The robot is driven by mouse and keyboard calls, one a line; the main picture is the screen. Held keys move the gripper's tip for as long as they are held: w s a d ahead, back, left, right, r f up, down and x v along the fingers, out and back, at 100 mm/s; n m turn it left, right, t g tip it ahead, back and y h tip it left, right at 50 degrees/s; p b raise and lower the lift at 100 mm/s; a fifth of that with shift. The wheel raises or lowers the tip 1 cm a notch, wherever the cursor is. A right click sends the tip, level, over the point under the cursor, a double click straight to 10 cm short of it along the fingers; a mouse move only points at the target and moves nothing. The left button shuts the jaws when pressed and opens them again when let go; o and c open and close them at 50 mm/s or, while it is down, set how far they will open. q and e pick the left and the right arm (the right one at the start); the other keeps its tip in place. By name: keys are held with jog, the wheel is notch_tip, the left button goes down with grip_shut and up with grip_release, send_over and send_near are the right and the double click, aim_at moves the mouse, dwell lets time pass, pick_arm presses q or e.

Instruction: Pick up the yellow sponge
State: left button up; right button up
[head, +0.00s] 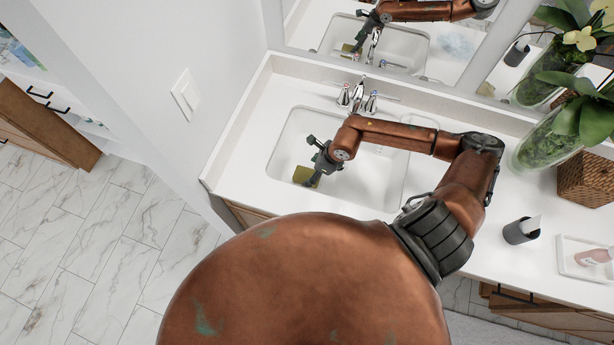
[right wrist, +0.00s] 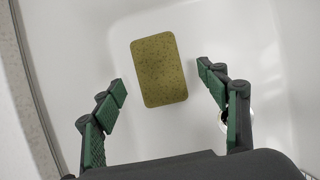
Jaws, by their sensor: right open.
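The yellow sponge (head: 303,174) lies in the left part of the white sink basin (head: 363,182). It is a flat, rounded rectangle with dark specks, seen whole in the right wrist view (right wrist: 159,70). My right gripper (head: 316,165) reaches down into the basin over the sponge and hides part of it in the head view. In the right wrist view its fingers (right wrist: 163,87) are spread apart, with the sponge between and a little beyond the tips. The fingers look apart from the sponge and hold nothing. My left gripper is not in view.
A chrome faucet (head: 358,94) stands behind the basin, below a mirror (head: 410,45). The counter left of the basin is clear.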

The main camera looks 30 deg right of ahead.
aim_at(305, 174)
jog(key=x, duration=0.4)
jog(key=shift+w+a+f, duration=0.1)
jog(key=shift+w+a, duration=0.15)
jog(key=shift+a, duration=0.05)
jog(key=shift+w+a+f, duration=0.1)
jog(key=shift+f, duration=0.25)
jog(key=shift+f, duration=0.25)
jog(key=shift+c, duration=0.2)
jog(key=c, duration=1)
